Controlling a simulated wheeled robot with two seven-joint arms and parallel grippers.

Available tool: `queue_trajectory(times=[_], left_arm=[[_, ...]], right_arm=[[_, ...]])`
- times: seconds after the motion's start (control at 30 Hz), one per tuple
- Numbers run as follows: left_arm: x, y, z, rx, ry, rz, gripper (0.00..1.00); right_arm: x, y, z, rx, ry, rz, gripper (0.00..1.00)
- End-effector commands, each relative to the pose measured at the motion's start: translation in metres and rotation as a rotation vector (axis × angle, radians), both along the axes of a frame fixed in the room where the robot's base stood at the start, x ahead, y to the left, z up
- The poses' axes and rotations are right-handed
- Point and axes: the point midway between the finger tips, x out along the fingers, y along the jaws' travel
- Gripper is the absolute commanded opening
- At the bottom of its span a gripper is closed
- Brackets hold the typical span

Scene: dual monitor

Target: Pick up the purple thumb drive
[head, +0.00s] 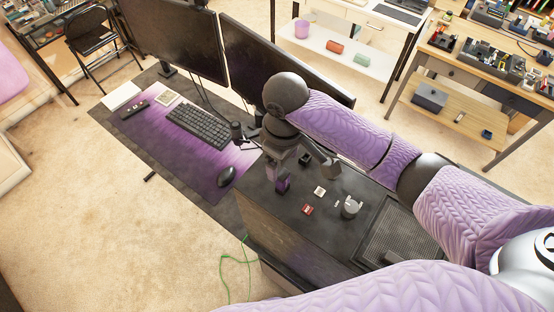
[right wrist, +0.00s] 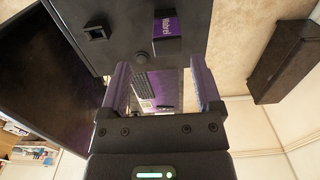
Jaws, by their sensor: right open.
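The purple thumb drive (head: 283,185) appears as a small purple block on the dark cabinet top, near its left edge. In the right wrist view, a purple block with white lettering (right wrist: 165,36) lies on the dark surface beyond the fingertips. My right gripper (head: 301,170) hangs over the cabinet beside the purple block and partly hides that area. In the right wrist view the gripper (right wrist: 158,72) is open, with nothing between its fingers. My left gripper is not in view.
A small black block (head: 305,159), a white square (head: 319,192), a red item (head: 307,209) and a white-grey cup-like item (head: 350,207) stand on the cabinet. The desk with keyboard (head: 199,126) and mouse (head: 226,176) is at left. Two monitors (head: 262,62) stand behind.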

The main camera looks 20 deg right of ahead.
Motion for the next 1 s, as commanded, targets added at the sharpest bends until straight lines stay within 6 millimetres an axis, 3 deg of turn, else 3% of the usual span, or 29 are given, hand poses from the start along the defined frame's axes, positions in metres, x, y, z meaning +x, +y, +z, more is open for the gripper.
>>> queue_trajectory(times=[0.2,0.3,0.53,0.9,1.0], left_arm=[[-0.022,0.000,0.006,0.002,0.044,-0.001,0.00],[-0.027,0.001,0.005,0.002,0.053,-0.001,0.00],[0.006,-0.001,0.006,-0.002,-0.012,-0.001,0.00],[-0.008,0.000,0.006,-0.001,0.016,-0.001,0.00],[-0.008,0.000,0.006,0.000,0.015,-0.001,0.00]], right_arm=[[0.013,0.002,-0.046,-0.001,0.014,-0.001,0.82],[0.016,0.002,-0.058,0.001,0.012,0.002,0.82],[0.016,0.002,-0.061,0.001,0.012,0.002,0.80],[0.016,0.002,-0.060,0.000,0.011,0.001,0.02],[0.016,0.001,-0.060,-0.001,0.012,0.001,0.00]])
